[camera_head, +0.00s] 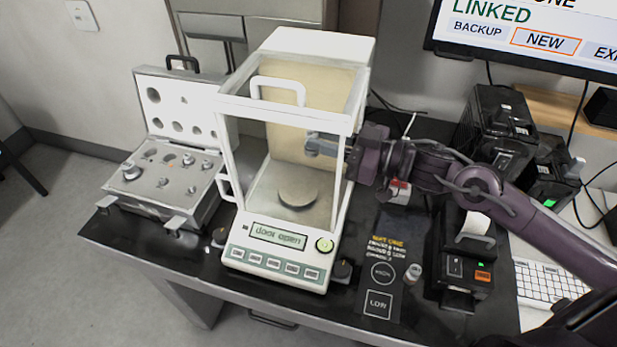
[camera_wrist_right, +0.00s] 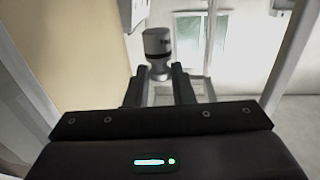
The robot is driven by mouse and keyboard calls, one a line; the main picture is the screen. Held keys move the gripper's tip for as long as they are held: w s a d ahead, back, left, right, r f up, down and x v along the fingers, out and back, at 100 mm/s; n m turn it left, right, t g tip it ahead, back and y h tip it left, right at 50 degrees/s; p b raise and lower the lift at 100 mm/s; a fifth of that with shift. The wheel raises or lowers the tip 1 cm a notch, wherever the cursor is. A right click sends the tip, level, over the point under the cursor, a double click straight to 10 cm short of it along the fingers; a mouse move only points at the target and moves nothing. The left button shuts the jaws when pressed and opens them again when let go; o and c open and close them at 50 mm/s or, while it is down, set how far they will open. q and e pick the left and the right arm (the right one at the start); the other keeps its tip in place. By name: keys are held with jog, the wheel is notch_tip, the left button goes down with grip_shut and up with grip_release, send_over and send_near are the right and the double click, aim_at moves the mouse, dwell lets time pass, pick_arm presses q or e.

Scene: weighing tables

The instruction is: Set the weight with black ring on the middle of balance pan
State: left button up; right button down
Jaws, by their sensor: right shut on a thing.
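The balance (camera_head: 275,265) stands on the dark table, and its display reads "door open". Its round grey pan (camera_head: 298,192) lies bare on the chamber floor. My right gripper (camera_head: 318,146) reaches into the chamber from the right, above the pan and toward its right and back. In the right wrist view my right gripper (camera_wrist_right: 160,78) is shut on a metal weight with a black ring (camera_wrist_right: 158,46), held upright at the fingertips. In the head view the weight is hard to make out against the fingers. My left gripper is not in view.
The chamber's frame and right post (camera_head: 343,190) stand close to my right arm. An open weight case (camera_head: 165,180) stands left of the balance. A black mat (camera_head: 385,265), a small weight (camera_head: 413,272) and a printer (camera_head: 468,250) lie to the right.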

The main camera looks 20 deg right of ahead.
jog(key=x, duration=0.2)
jog(key=shift+w+a+r, duration=0.1)
jog(key=shift+a+r, duration=0.1)
jog(key=shift+a, duration=0.1)
notch_tip(320, 180, down, 11)
jog(key=shift+a+p, duration=0.2)
jog(key=shift+p, duration=0.25)
jog(key=shift+w+a+f, duration=0.1)
jog(key=shift+w+f, duration=0.05)
jog(key=shift+f, duration=0.25)
jog(key=shift+f, duration=0.1)
jog(key=shift+f, duration=0.15)
jog(key=c, duration=1.3)
grip_release()
jog(key=shift+o, duration=0.2)
